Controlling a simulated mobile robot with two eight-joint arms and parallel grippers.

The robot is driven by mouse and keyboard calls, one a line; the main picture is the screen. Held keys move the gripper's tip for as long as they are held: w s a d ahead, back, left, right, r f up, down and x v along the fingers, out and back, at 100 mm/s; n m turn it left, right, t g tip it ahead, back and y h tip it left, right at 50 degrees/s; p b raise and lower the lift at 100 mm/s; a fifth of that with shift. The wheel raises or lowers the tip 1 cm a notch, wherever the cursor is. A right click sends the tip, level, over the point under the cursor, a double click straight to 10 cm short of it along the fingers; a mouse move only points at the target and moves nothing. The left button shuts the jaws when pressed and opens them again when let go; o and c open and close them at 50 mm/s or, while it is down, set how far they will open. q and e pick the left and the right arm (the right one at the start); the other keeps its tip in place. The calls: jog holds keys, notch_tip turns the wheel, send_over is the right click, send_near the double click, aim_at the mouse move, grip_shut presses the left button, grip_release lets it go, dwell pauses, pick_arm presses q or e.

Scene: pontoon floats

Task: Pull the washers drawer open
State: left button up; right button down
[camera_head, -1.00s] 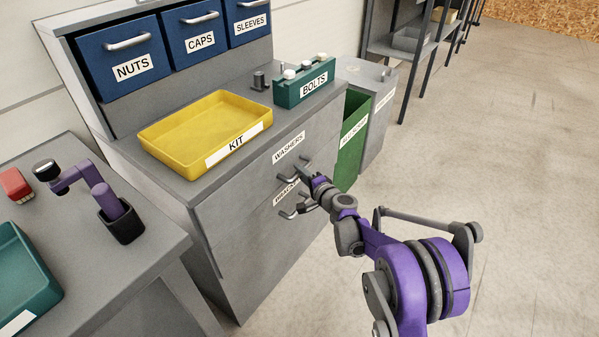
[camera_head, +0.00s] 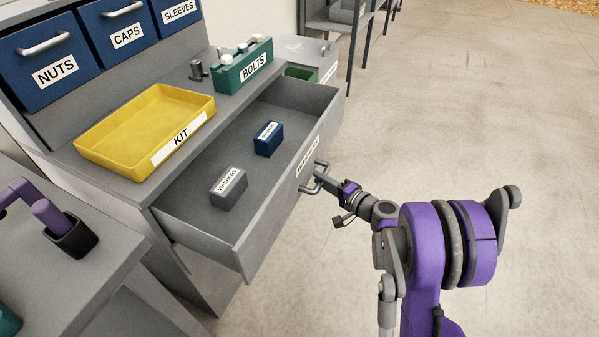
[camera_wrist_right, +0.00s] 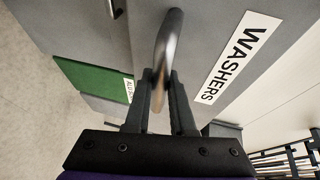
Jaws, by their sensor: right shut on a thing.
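The washers drawer (camera_head: 255,215) of the grey cabinet stands well out, its inside showing. Inside it are a grey box labelled WASHERS (camera_head: 229,188) and a blue box (camera_head: 268,139) with a label too small to read. My right gripper (camera_head: 325,183) is shut on the drawer's bar handle (camera_head: 314,177) at the front panel. In the right wrist view the fingers (camera_wrist_right: 160,100) close around the metal handle (camera_wrist_right: 168,45), beside the drawer's WASHERS label (camera_wrist_right: 238,55). My left gripper is not in view.
A yellow KIT tray (camera_head: 92,150) and a green BOLTS holder (camera_head: 243,68) stand on the cabinet top. Blue NUTS, CAPS and SLEEVES bins (camera_head: 50,62) sit behind. A grey table (camera_head: 95,255) is at left. The floor (camera_head: 450,130) at right is clear.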

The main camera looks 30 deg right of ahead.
jog(key=shift+s+d, duration=0.9)
jog(key=shift+s, duration=0.25)
jog(key=shift+s+d, duration=0.85)
jog(key=shift+s, duration=0.25)
jog(key=c, duration=0.8)
grip_release()
jog(key=shift+o, duration=0.2)
jog(key=p+v, duration=0.1)
jog(key=v, duration=0.9)
jog(key=shift+s, duration=0.4)
